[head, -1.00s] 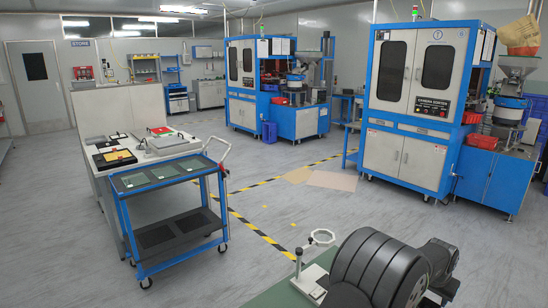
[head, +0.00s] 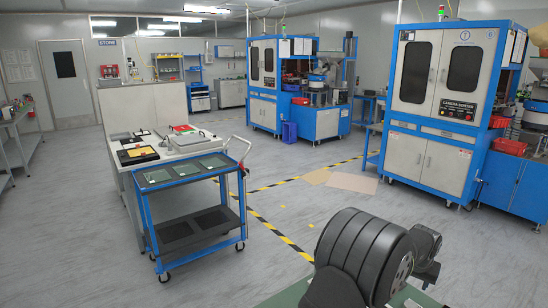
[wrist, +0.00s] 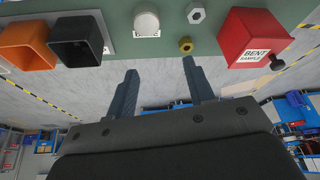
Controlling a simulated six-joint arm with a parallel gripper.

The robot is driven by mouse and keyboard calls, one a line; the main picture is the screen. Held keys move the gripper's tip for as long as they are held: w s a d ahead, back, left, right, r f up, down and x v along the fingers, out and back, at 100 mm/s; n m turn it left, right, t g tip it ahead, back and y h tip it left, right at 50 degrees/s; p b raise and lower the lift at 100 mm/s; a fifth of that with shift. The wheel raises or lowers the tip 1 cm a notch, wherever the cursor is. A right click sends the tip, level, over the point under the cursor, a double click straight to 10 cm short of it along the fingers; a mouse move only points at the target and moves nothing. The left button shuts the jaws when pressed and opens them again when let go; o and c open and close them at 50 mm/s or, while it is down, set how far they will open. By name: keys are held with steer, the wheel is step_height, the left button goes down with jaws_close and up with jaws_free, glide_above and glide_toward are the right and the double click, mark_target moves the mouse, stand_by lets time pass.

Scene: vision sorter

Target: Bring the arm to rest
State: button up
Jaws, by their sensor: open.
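My gripper (wrist: 160,66) shows in the wrist view with its two dark fingers well apart and nothing between them. The fingertips point toward the near edge of a green bench top (wrist: 221,8), and floor shows between and beside them. I cannot tell their height relative to the bench. In the head view my dark arm links (head: 362,255) fill the lower right, and the gripper itself does not show there.
On the bench are an orange bin (wrist: 27,45), a black bin (wrist: 76,40), a white round piece (wrist: 146,23), a silver nut (wrist: 196,15), a brass nut (wrist: 185,45) and a red "BENT SAMPLE" box (wrist: 252,40). A blue cart (head: 190,170) stands beyond open floor.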

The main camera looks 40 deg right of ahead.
steer(key=w+a+f+n, duration=0.1)
steer(key=w+a+n, duration=0.1)
steer(key=w+a, duration=0.2)
steer(key=w+a+f+n+t+y, duration=0.1)
steer(key=w+a+n, duration=0.1)
steer(key=w+a, duration=0.2)
steer(key=w+a+f+n, duration=0.1)
steer(key=w+a, duration=0.3)
steer(key=w, duration=0.5)
steer(key=shift+w+a+f+n+t, duration=0.3)
steer(key=shift+w+n+t, duration=0.1)
steer(key=shift+n, duration=0.2)
steer(key=w+a+n, duration=0.1)
steer(key=w+a, duration=0.1)
steer(key=a, duration=0.1)
steer(key=w+a+f+n+y, duration=0.1)
steer(key=w+a, duration=0.2)
steer(key=w+a+n+t, duration=0.1)
steer(key=w+a, duration=0.2)
steer(key=a, duration=0.1)
steer(key=shift+w+a+f+n+y, duration=0.1)
steer(key=shift+w+f+n+y, duration=0.15)
steer(key=shift+f+n+y, duration=0.05)
steer(key=w+a+n, duration=0.1)
steer(key=w+a, duration=0.7)
steer(key=a, duration=0.2)
steer(key=shift+f, duration=0.2)
steer(key=shift+a, duration=0.1)
